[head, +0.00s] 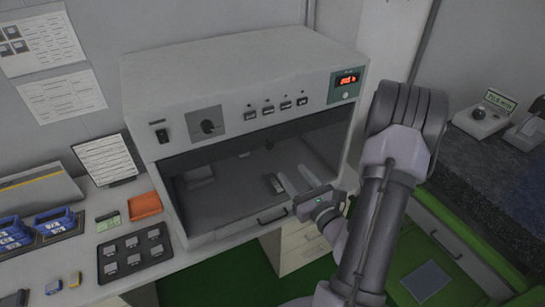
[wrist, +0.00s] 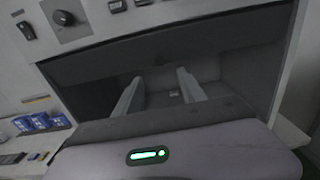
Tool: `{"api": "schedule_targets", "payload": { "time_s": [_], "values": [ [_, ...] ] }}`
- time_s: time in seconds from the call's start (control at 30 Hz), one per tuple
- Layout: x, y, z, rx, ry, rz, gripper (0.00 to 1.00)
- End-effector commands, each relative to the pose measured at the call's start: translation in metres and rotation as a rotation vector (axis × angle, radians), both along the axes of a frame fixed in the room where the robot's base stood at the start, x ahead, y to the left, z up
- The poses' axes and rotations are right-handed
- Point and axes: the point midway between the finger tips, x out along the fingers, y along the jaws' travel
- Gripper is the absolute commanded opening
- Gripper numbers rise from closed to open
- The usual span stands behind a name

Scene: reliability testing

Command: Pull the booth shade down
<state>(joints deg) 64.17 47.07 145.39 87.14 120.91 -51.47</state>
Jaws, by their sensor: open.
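The booth (head: 240,75) is a pale box with a dark, open front in the head view. Its shade (head: 255,140) is a dark band across the top of the opening, and most of the opening below is uncovered. In the wrist view the shade (wrist: 170,48) spans the upper part of the opening. My gripper (head: 291,174) is at the right part of the opening, its fingers apart and pointing inward, below the shade. I cannot tell whether a finger touches the shade.
A small grey object (head: 272,184) lies on the booth floor. A drawer handle (head: 272,215) is under the opening. Left of the booth are an orange tray (head: 145,205), a dark tray of small pieces (head: 133,253) and blue boxes (head: 54,221). A dark bench (head: 490,165) stands right.

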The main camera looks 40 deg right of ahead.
Motion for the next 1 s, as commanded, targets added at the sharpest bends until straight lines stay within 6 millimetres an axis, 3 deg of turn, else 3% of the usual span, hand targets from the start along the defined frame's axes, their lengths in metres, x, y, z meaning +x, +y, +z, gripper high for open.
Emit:
{"api": "schedule_targets", "payload": {
  "time_s": [0.03,0.07,0.27,0.4,0.6,0.8,1.0],
  "values": [
    [0.006,-0.001,-0.015,-0.010,-0.003,0.004,0.48],
    [0.009,-0.002,-0.015,-0.010,-0.003,0.004,0.48],
    [0.040,-0.007,-0.015,-0.008,-0.006,0.003,0.48],
    [0.076,-0.015,-0.003,0.004,-0.004,0.003,0.48],
    [0.117,-0.026,-0.002,0.004,-0.004,0.000,0.48],
    [0.132,-0.030,-0.002,0.006,-0.002,-0.002,0.48],
    [0.132,-0.031,-0.002,0.006,-0.002,-0.003,0.48]
  ]
}}
